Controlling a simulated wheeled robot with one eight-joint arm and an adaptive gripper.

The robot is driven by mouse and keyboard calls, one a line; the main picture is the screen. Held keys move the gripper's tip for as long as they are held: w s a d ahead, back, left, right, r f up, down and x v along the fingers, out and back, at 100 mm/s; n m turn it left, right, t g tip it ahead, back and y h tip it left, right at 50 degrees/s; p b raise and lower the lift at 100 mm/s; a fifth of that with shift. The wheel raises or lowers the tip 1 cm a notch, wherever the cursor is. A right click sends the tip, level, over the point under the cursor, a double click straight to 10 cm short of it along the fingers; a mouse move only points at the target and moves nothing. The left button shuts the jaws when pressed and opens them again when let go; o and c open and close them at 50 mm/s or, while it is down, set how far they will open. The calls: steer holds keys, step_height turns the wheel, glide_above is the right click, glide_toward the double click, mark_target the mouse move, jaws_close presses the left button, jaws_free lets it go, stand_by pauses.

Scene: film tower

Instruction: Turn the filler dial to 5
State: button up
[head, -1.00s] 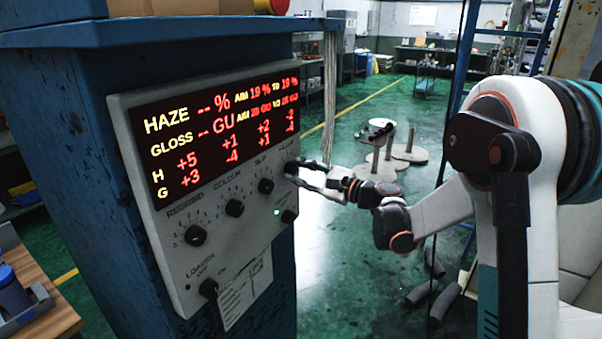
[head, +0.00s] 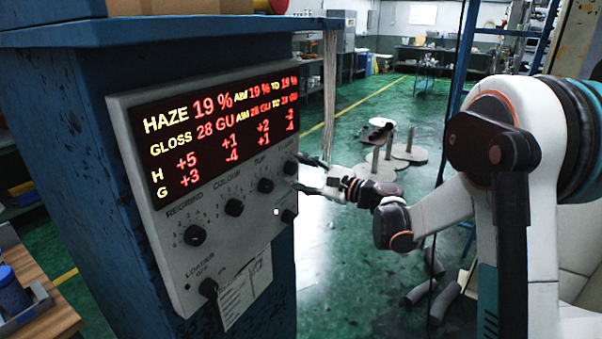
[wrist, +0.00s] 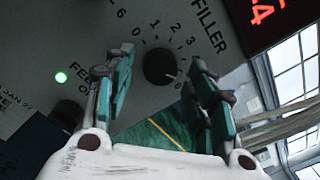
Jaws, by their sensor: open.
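The filler dial (head: 290,167) is a small black knob at the upper right of the grey control panel (head: 150,245). In the wrist view the filler dial (wrist: 158,66) sits between and beyond the fingertips, with a pale mark on its lower right side; the number it points at is not clear. Printed 1, 2 and 3 show around its upper right. My gripper (head: 309,181) is open and empty, just right of and below the dial, apart from it. Its two teal fingers also show in the wrist view (wrist: 163,62), spread wide.
The display (head: 222,135) reads haze 19 % and gloss 28 GU, matching its aim values. Regrind (head: 195,235), colour (head: 234,207) and slip (head: 265,185) dials sit left of the filler dial. Below it are a lit green lamp (wrist: 61,77) and a black knob (head: 289,215).

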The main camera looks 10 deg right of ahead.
steer(key=v, duration=1.2)
steer(key=s+a+n+g+h, duration=0.5)
steer(key=s+n, duration=0.3)
steer(key=s, duration=0.3)
steer(key=s+d+f+n+h, duration=0.2)
steer(key=s+d+n+h, duration=0.1)
steer(key=s, duration=0.7)
steer(key=s+d+f+n+h, duration=0.2)
steer(key=s+d+n+h, duration=0.2)
steer(key=s, duration=0.6)
steer(key=shift+s+d+f+n+h, duration=0.2)
steer(key=shift+s+d+n+h, duration=0.2)
steer(key=shift+n+h, duration=0.75)
steer(key=shift+a+t, duration=0.1)
steer(key=shift+t, duration=0.2)
